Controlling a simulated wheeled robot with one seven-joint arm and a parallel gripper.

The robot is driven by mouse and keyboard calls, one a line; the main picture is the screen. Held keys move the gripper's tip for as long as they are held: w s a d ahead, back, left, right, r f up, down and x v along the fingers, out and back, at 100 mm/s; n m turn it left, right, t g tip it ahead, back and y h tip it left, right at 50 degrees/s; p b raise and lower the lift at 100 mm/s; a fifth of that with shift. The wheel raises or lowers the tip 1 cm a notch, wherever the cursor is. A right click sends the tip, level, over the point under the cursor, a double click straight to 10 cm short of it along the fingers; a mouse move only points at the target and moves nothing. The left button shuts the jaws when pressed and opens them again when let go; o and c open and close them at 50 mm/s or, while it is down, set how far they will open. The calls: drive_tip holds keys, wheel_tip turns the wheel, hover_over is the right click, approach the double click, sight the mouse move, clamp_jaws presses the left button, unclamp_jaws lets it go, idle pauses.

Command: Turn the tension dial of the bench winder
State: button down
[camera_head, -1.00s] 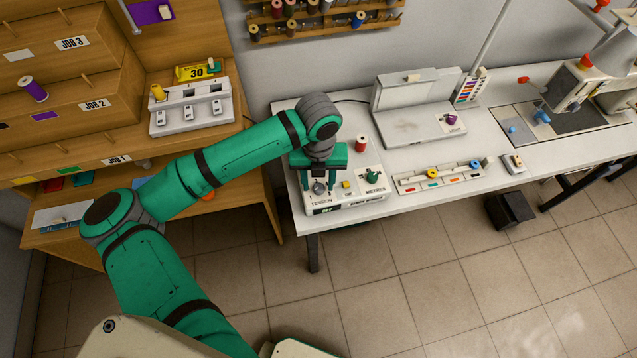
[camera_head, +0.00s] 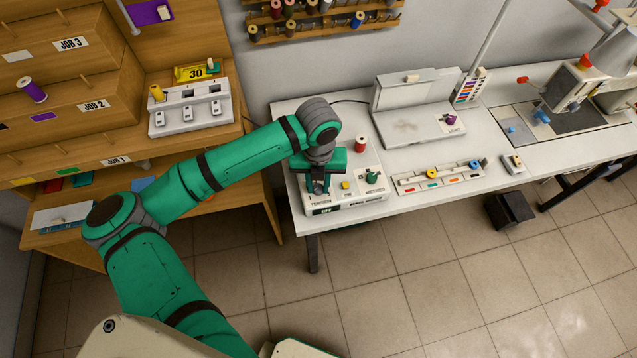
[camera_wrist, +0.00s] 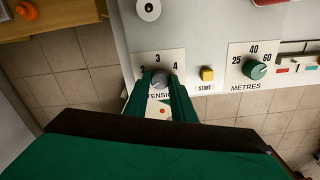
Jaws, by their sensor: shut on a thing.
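The bench winder (camera_head: 346,199) is a white unit at the left front of the white table. Its grey tension dial (camera_wrist: 160,78) shows in the wrist view between my gripper's fingers, with the numbers 2, 3 and 4 around it. My gripper (camera_wrist: 161,88) points down from above and is shut on the dial; in the head view the gripper (camera_head: 319,186) covers most of the dial. The dial's pointer direction is hard to make out. A yellow start button (camera_wrist: 207,74) and a green metres dial (camera_wrist: 257,70) are to the right of the tension dial.
A tray with small coloured parts (camera_head: 440,178) and a grey light box (camera_head: 419,125) are to the right on the table. The wooden shelf (camera_head: 120,140) is at the left.

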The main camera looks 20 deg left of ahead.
drive_tip(key=m, duration=0.6)
drive_tip(key=shift+r, duration=0.1)
drive_tip(key=c, duration=2.5)
unclamp_jaws()
drive_tip(key=m, duration=0.2)
drive_tip(key=shift+m, duration=0.3)
drive_tip(key=shift+c, duration=0.2)
drive_tip(key=m, duration=0.3)
drive_tip(key=shift+a+m, duration=0.15)
drive_tip(key=shift+m, duration=0.25)
drive_tip(key=m, duration=0.5)
clamp_jaws()
drive_tip(key=m, duration=0.5)
drive_tip(key=shift+w+m, duration=0.1)
drive_tip(key=shift+m, duration=0.3)
drive_tip(key=o, duration=1.1)
unclamp_jaws()
drive_tip(key=shift+c, duration=0.2)
